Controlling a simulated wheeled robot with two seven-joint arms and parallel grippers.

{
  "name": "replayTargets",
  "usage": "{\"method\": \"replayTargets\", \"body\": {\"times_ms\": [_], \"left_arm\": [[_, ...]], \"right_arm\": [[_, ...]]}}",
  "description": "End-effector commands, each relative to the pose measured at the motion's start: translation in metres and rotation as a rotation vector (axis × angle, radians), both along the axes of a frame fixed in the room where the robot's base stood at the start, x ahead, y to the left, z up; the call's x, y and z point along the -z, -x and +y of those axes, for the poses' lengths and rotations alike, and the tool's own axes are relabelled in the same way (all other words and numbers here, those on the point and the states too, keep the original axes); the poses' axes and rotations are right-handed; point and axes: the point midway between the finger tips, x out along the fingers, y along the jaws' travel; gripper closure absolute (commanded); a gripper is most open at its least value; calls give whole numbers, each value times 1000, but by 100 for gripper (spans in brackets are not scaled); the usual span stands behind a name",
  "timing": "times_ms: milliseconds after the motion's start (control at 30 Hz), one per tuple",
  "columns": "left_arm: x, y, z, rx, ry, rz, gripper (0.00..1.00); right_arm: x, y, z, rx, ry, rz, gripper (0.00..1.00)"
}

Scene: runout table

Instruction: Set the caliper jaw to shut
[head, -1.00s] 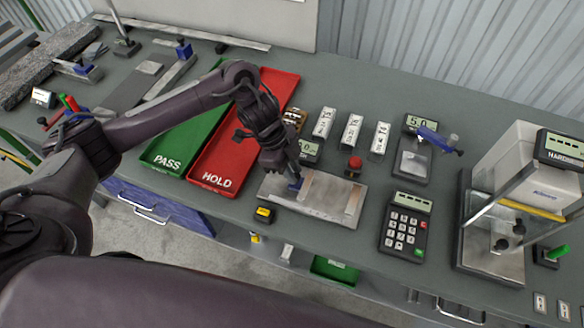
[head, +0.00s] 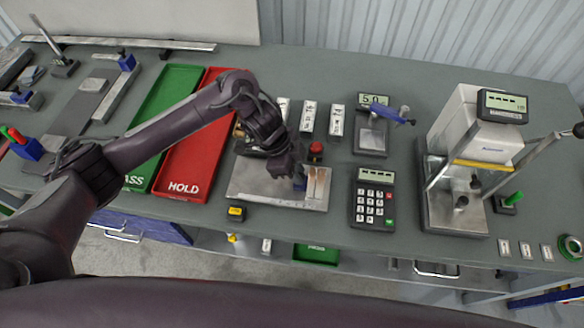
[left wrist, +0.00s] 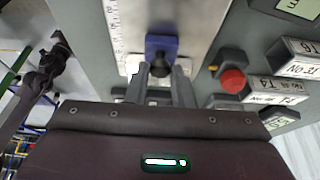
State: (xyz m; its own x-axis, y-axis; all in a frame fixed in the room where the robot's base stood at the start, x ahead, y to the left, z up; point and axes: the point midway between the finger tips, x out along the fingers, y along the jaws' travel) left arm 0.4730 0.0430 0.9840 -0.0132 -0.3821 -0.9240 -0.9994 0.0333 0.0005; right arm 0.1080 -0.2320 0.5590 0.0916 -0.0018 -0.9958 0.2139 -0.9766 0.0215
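The caliper is a flat metal plate (head: 250,182) at the front edge of the table, with two pale strips near its right end. Its sliding jaw (left wrist: 160,44) shows in the left wrist view as a blue block with a dark knob, beside a ruled scale (left wrist: 114,28). My left gripper (head: 298,178) is down at the blue jaw; in the left wrist view its fingers (left wrist: 160,72) stand on both sides of the knob and appear closed on it. The strips are close together; whether they touch I cannot tell. A dark arm part, probably mine, shows at the left wrist view's left edge.
A red button (head: 316,149) stands just behind the plate, with labelled blocks (head: 308,118) beyond. A keypad (head: 374,200) is to the right, then a hardness tester (head: 470,135). Red HOLD (head: 185,187) and green PASS trays lie left. A small yellow-and-black block (head: 236,213) is in front.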

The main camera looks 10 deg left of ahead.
Motion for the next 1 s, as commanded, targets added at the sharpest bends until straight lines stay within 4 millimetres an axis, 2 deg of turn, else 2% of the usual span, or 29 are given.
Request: {"method": "replayTargets", "body": {"times_ms": [33, 167, 533, 867, 1000], "left_arm": [[-1, 0, -3, 1, 8, -1, 74], [-1, 0, -3, 1, 6, -1, 57], [-6, -1, 2, 1, 4, -2, 57], [-58, -3, 22, 2, 1, -7, 57], [-70, -2, 26, 2, 3, -3, 57]], "right_arm": [[0, 0, 0, 0, 0, 0, 64], [0, 0, 1, 1, -1, 0, 64], [3, 0, 4, 2, -5, 1, 64], [10, 0, 6, 2, -7, 1, 64], [10, 0, 6, 2, -7, 1, 64]]}}
